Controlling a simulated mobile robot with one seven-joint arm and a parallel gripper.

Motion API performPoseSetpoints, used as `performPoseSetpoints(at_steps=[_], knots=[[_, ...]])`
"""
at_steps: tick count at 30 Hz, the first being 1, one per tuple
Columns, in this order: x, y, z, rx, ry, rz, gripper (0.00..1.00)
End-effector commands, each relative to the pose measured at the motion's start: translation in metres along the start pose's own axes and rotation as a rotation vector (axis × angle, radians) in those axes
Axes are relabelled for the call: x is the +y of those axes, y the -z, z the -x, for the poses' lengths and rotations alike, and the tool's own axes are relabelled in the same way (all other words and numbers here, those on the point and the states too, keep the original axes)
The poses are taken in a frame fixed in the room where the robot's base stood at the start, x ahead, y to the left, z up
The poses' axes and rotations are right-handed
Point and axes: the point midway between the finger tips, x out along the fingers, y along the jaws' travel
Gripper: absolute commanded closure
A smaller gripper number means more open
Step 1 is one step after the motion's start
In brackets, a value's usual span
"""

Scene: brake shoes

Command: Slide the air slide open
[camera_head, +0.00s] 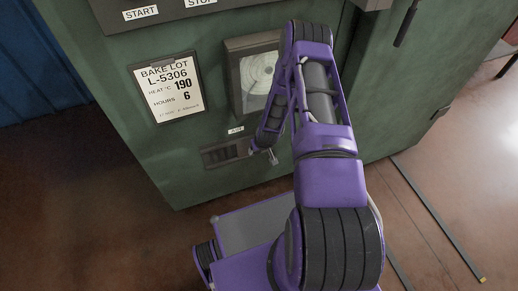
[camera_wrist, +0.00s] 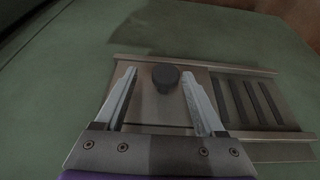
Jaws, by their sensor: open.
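The air slide (camera_head: 225,153) is a low metal vent in the green cabinet front, under a small "AIR" label (camera_head: 236,129). In the wrist view its flat metal plate (camera_wrist: 150,108) carries a round black knob (camera_wrist: 166,77). Dark vent slots (camera_wrist: 248,101) show uncovered to the right of the plate, between two metal rails. My gripper (camera_wrist: 159,75) is open, with one finger on each side of the knob. I see gaps between knob and fingers; I cannot tell its exact depth. In the head view my gripper (camera_head: 272,157) is at the slide's right end, which my arm partly hides.
Above the slide is a framed round chart (camera_head: 259,76). A bake lot card (camera_head: 166,89) hangs left of it. A dark handle (camera_head: 407,24) sticks out at upper right. The cabinet front left of the slide is clear.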

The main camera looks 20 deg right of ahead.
Motion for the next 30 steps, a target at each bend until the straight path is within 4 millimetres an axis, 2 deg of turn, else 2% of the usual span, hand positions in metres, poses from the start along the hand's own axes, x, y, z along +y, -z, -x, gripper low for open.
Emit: performPoseSetpoints(at_steps=[4,7,21,24,30], knots=[[-0.001,0.001,0.007,0.001,0.001,0.001,0.29],[-0.001,0.002,0.022,0.001,0.001,0.0,0.29],[0.001,0.002,0.134,0.001,-0.001,0.0,0.29],[0.001,0.001,0.152,0.002,-0.002,0.0,0.29],[0.001,0.0,0.171,0.001,-0.001,-0.001,0.29]])
